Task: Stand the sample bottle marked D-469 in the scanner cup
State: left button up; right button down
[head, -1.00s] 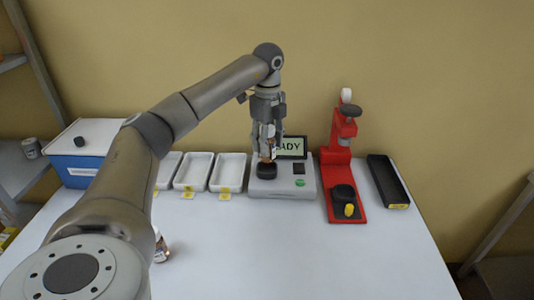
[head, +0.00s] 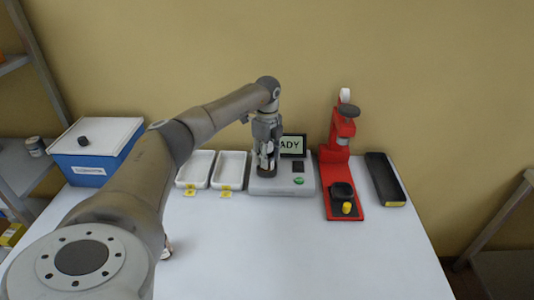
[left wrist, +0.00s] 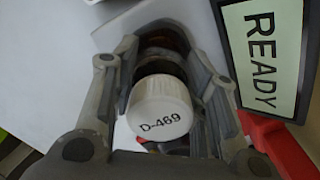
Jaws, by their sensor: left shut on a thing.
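My left gripper (head: 266,160) is shut on the sample bottle, whose white cap marked D-469 (left wrist: 160,108) shows between the fingers in the left wrist view. The bottle's brown body is mostly hidden by the fingers. In the head view the gripper points down over the dark cup (head: 267,172) of the grey scanner (head: 284,187). The fingers largely cover the cup, so I cannot tell whether the bottle's base rests in it. The scanner's screen (head: 292,145) reads READY and shows large in the left wrist view (left wrist: 262,50). My right gripper is not in view.
White trays (head: 230,168) with yellow tags stand left of the scanner. A red stand (head: 340,180) and a black tray (head: 385,180) are to its right. A blue box (head: 88,165) is at the back left. Another bottle (head: 166,250) is partly behind my arm. The front table is clear.

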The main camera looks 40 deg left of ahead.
pick_arm(q)
jog(key=shift+f, duration=0.25)
jog(key=o, duration=1.1)
jog(key=shift+c, duration=0.2)
jog(key=shift+r, duration=0.25)
notch_tip(320, 180, up, 11)
jog(key=shift+d+f+b, duration=0.1)
jog(key=shift+f+b, duration=0.05)
jog(key=shift+b, duration=1.1)
jog(key=shift+r, duration=0.75)
